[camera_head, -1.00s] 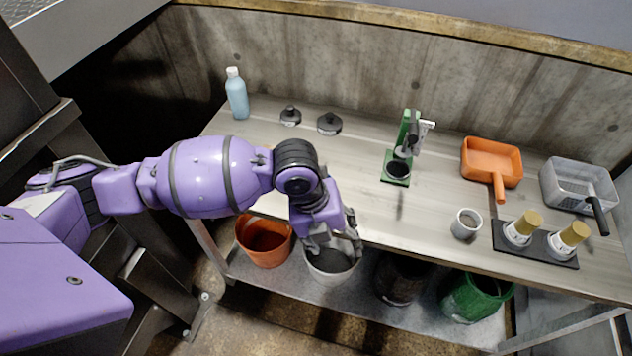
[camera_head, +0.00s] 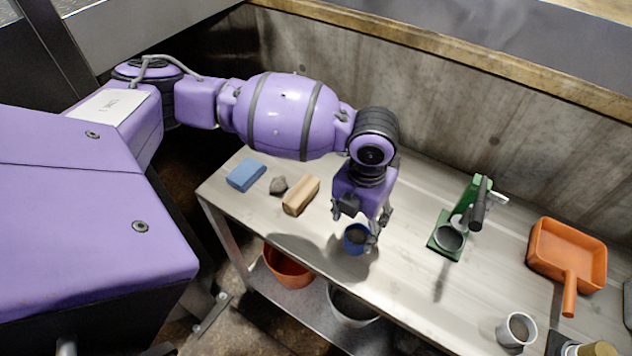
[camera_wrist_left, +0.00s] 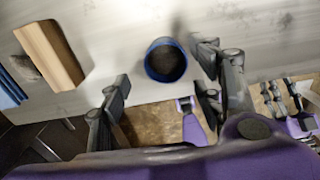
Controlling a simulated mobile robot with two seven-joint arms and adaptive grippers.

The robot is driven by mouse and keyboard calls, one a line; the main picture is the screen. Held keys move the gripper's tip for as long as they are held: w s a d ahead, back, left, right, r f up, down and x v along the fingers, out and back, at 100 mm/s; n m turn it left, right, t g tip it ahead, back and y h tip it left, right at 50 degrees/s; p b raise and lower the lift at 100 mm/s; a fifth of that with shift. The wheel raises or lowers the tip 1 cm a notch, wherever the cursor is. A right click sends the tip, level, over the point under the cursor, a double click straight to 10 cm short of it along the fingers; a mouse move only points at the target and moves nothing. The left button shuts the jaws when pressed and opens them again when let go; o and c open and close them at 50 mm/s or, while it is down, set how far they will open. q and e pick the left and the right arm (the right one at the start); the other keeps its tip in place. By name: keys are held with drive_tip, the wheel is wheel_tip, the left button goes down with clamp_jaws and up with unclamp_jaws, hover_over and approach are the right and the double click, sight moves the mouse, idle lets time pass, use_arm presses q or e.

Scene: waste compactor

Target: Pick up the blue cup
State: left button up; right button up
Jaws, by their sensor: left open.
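The blue cup (camera_head: 355,239) stands on the workbench near its front edge, with a dark inside. It also shows in the left wrist view (camera_wrist_left: 165,62), where its round rim faces the camera. My left gripper (camera_head: 360,222) is over the cup and hides part of it. In the left wrist view the fingers of my left gripper (camera_wrist_left: 160,90) are spread wide, one on each side of the cup, with gaps between them and it. My left gripper is open and empty.
A blue block (camera_head: 246,174), a grey stone (camera_head: 278,186) and a wooden block (camera_head: 301,195) lie left of the cup. A green press (camera_head: 450,240), an orange scoop (camera_head: 567,255) and a grey cup (camera_head: 516,331) stand to the right. Buckets sit below.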

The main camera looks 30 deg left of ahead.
sight(356, 233)
use_arm(q)
drive_tip(key=f, duration=0.5)
drive_tip(key=shift+w+d, duration=0.1)
drive_tip(key=shift+d, duration=0.1)
drive_tip(key=shift+r, duration=0.15)
drive_tip(key=c, duration=1.3)
use_arm(e)
drive_tip(key=shift+w+r, duration=0.35)
drive_tip(key=shift+w, duration=0.2)
use_arm(q)
drive_tip(key=shift+r, duration=0.15)
